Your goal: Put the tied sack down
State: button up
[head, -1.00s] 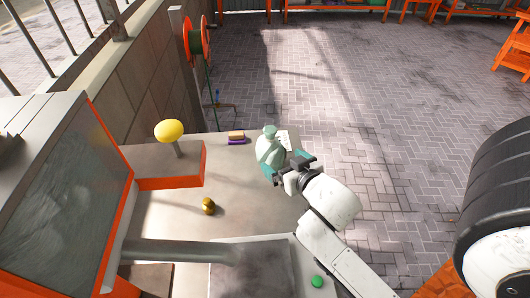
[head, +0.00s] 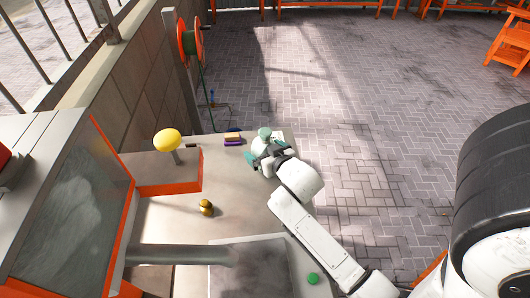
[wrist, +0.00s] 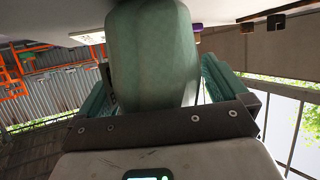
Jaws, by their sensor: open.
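The tied sack (head: 264,133) is pale green and stands on the far part of the grey metal worktop (head: 240,190). Its rounded top shows above my gripper (head: 266,155); its lower body is mostly hidden by the gripper in the head view. In the wrist view the sack (wrist: 150,55) fills the space between the teal fingers of my gripper (wrist: 157,88), one on each side. The jaws are open around it. Whether either finger touches the sack is hard to tell.
A brown-and-purple block (head: 233,139) lies just left of the sack. A small gold object (head: 206,207) is on the worktop nearer me. A yellow knob (head: 167,140) stands on an orange-edged box at left. The worktop's right edge is close to the sack.

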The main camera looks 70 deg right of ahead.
jog(key=c, duration=1.3)
jog(key=shift+r, duration=0.15)
jog(key=shift+c, duration=1.4)
